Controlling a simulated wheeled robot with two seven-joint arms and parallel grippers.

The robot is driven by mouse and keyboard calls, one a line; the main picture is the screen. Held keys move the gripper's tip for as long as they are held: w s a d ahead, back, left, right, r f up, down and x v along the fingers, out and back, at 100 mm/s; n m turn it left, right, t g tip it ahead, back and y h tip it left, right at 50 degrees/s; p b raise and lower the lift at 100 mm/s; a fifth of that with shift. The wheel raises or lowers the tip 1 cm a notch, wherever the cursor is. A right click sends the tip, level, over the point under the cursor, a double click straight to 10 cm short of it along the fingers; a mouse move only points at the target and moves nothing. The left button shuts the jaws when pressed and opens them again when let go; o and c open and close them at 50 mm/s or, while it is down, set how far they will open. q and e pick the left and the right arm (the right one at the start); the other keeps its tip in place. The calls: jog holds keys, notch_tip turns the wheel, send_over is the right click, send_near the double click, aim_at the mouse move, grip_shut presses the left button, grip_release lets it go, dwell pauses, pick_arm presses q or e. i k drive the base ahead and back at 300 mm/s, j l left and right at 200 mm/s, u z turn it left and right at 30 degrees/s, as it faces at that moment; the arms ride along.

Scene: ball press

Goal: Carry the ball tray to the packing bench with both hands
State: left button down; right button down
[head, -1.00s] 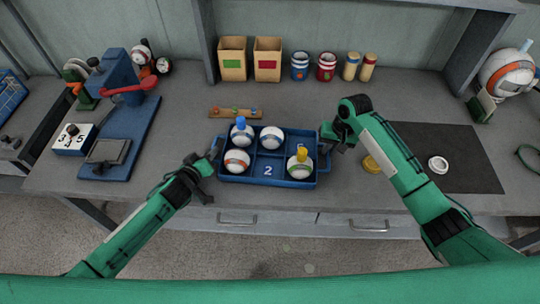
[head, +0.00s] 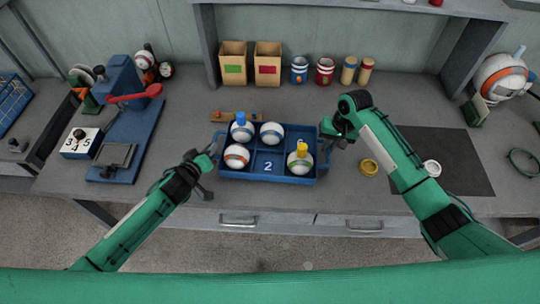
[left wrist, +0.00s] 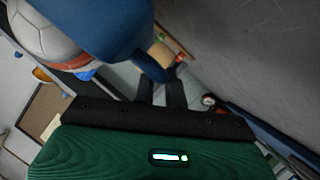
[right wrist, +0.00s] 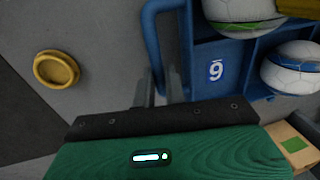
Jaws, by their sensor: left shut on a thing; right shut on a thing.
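The blue ball tray (head: 268,180) is in front of me over the bench, in the middle of the head view. One front compartment marked 2 is empty. My left gripper (head: 213,157) is shut on the tray's left handle. My right gripper (head: 328,137) is shut on the right handle (right wrist: 150,40). The tray looks about level. Its underside is hidden.
A wooden strip with coloured pegs (head: 238,116) lies just behind the tray. Two boxes (head: 234,62), cups and pegs stand at the back. A blue press (head: 125,135) is at left.

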aim_at(451, 146)
jog(key=z, duration=0.6)
jog(key=i+l+z, duration=0.1)
jog(key=z, duration=0.3)
jog(key=i+l+z, duration=0.1)
jog(key=z, duration=0.3)
jog(key=i+l, duration=0.1)
jog(key=i, duration=0.35)
jog(key=i+l, duration=0.1)
jog(key=i, duration=0.35)
